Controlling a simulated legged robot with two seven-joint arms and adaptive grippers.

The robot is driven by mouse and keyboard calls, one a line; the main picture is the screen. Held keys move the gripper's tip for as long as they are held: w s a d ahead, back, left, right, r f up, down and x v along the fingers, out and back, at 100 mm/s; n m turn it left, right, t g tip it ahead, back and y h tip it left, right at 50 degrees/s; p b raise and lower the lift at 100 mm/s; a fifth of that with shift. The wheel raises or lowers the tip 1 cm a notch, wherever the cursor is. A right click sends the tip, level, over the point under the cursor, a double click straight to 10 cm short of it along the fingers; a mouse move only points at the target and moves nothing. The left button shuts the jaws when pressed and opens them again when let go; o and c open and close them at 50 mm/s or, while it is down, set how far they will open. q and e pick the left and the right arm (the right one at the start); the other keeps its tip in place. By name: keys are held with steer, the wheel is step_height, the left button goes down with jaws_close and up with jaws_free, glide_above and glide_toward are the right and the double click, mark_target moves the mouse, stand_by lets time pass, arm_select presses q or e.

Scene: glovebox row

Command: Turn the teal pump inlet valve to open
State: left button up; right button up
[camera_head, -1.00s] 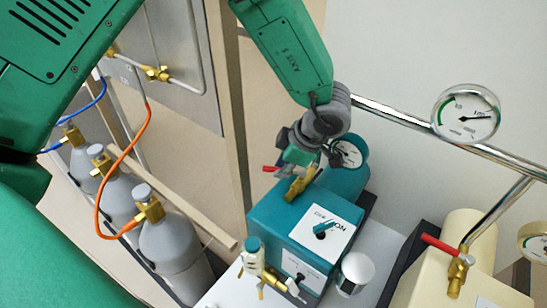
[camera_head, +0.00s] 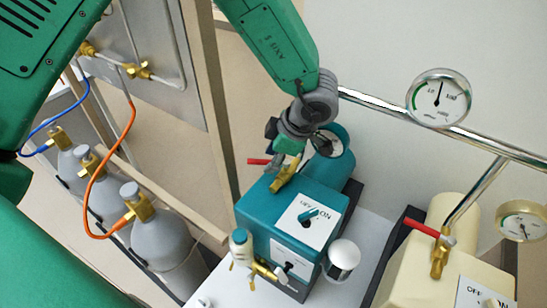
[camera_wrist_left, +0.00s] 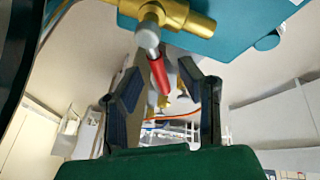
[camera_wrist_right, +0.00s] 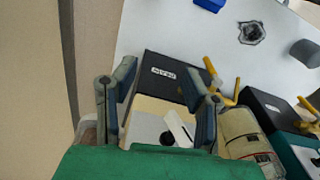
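The teal pump (camera_head: 262,222) stands on the white bench, its knob plate marked OFF and ON. Its brass inlet valve (camera_head: 287,176) rises from the top, with a red lever (camera_head: 258,161) pointing left. My left gripper (camera_head: 280,150) is right above and behind the valve. In the left wrist view the fingers (camera_wrist_left: 160,78) are spread apart. The red lever (camera_wrist_left: 159,75) shows between them, hanging from the brass valve body (camera_wrist_left: 185,17); contact cannot be told. My right gripper (camera_wrist_right: 158,82) is open and empty above a cream pump, seen only in the right wrist view.
A cream pump (camera_head: 398,268) with its own red-levered valve stands to the right. A chrome pipe with a round gauge (camera_head: 438,98) runs behind. Grey gas cylinders (camera_head: 165,240) with hoses stand at left. A small brass-fitted valve (camera_head: 242,250) stands before the teal pump.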

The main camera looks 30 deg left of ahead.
arm_select(q)
steer(key=v, duration=1.1)
steer(key=shift+w+d+r, duration=0.15)
steer(key=shift+d, duration=0.25)
